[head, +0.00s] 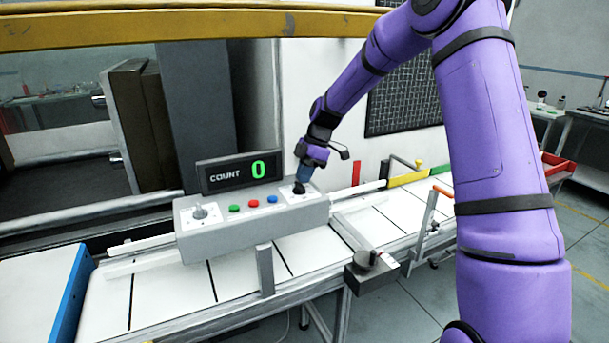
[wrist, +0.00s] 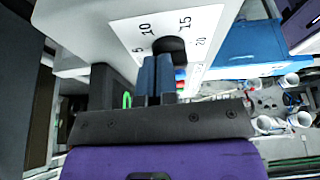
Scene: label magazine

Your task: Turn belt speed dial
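A light grey control box (head: 253,229) carries two dials on white plates. The left dial (head: 200,212) is apart from my gripper. The right dial has a black knob (head: 298,188); the wrist view shows this knob (wrist: 170,46) on a plate (wrist: 150,22) marked 5, 10, 15 and 20. I cannot read its pointer or any name. My gripper (head: 302,176) is over the right dial, pointing down. In the wrist view its blue fingers (wrist: 157,60) are close together, tips overlapping the knob's near edge. Whether they touch it is unclear.
Green, red and blue buttons (head: 253,204) sit between the dials. A display (head: 238,172) behind the box reads COUNT 0. A white conveyor belt (head: 180,291) runs in front of the box. A dark block with a round knob (head: 371,268) stands at the belt's front edge.

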